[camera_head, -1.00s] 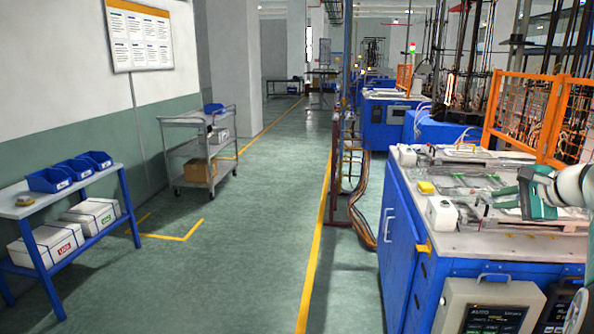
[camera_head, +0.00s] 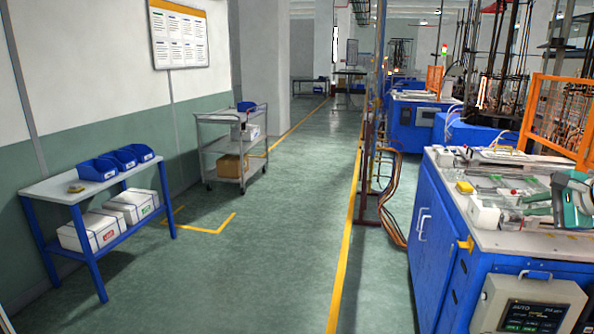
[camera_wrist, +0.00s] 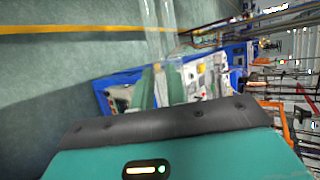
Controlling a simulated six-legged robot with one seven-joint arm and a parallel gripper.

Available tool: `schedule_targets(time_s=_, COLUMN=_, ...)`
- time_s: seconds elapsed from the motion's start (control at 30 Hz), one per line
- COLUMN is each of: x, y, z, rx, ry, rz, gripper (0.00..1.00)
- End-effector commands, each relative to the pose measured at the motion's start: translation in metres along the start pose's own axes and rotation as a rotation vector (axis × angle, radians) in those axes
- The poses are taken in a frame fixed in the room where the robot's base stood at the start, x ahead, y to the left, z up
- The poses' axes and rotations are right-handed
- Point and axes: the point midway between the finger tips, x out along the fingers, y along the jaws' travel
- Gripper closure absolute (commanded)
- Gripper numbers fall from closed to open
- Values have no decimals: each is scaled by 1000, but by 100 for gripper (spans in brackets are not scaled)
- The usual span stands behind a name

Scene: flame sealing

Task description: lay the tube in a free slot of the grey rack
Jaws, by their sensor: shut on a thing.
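My gripper (camera_wrist: 162,86) shows in the wrist view with its two green fingers pointing away. It is shut on a clear glass tube (camera_wrist: 158,22), which extends beyond the fingertips to the top of the picture. In the head view my gripper (camera_head: 557,194) is at the right edge, over or in front of the blue workbench; the tube cannot be made out clearly there. The bench top (camera_head: 510,243) holds several clear and grey long items. I cannot tell for sure which is the grey rack or which of its slots are free.
An orange mesh guard (camera_head: 566,118) rises behind. A control panel (camera_head: 530,308) hangs in front. The green floor to the left is open, with a cart (camera_head: 232,148) and side table (camera_head: 95,185).

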Motion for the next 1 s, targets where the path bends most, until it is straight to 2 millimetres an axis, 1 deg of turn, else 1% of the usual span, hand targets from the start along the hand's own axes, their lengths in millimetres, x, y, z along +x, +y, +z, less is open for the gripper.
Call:
schedule_targets(time_s=0.17, x=26, y=13, z=-8, rx=16, ry=20, rz=-5, gripper=100)
schedule_targets(time_s=0.37, x=64, y=34, z=-16, rx=38, ry=50, rz=-13, gripper=100)
schedule_targets(time_s=0.57, x=118, y=70, z=-18, rx=66, ry=88, rz=-22, gripper=100)
schedule_targets(time_s=0.6, x=130, y=80, z=-17, rx=71, ry=96, rz=-24, gripper=100)
schedule_targets(time_s=0.8, x=187, y=126, z=-8, rx=100, ry=132, rz=-35, gripper=100)
schedule_targets(time_s=0.9, x=207, y=145, z=-2, rx=107, ry=145, rz=-39, gripper=100)
schedule_targets(time_s=1.0, x=223, y=160, z=3, rx=113, ry=154, rz=-41, gripper=100)
